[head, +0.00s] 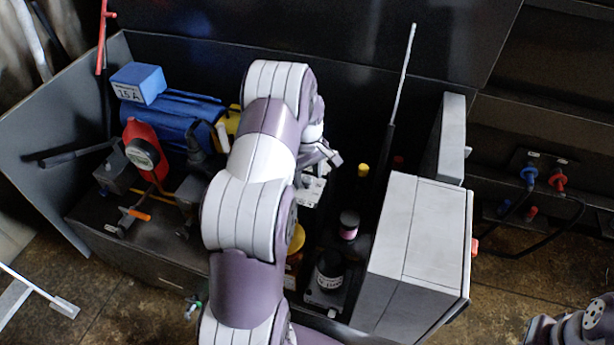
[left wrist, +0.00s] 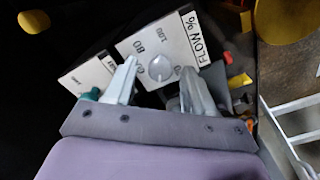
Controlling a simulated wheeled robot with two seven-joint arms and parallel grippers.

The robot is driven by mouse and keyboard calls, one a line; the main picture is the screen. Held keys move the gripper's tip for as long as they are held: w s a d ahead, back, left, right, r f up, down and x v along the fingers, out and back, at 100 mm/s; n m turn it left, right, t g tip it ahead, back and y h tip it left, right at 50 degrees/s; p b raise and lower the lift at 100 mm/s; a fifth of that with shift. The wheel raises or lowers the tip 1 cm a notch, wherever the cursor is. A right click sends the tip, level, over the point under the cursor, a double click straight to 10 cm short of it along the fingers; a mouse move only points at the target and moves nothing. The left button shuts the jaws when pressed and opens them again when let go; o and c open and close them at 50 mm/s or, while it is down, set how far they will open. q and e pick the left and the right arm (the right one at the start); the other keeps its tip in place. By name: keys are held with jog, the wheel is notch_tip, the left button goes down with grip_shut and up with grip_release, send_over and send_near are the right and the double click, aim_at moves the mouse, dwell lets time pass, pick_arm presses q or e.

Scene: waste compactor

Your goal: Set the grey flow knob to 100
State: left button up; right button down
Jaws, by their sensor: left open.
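The grey flow knob (left wrist: 160,69) is a round dial on a white plate labelled FLOW % (left wrist: 150,40) in the left wrist view. Numbers ring it, with what looks like 100 and 80 above it; its pointer is too small to read. My left gripper (left wrist: 159,75) is open, its two fingers on either side of the knob in the picture. I cannot tell whether they touch it. In the head view my left gripper (head: 322,158) is partly hidden behind my arm, above a small pale plate (head: 310,192). My right gripper is not in view.
A second white labelled plate (left wrist: 88,74) is beside the flow plate. A large grey box (head: 410,250) stands right of my left arm. Black-capped containers (head: 330,268) stand between them. A red device with a gauge (head: 143,150) and a blue motor (head: 165,120) are on the left.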

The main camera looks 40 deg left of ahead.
pick_arm(q)
jog(key=shift+f, duration=0.2)
grip_shut()
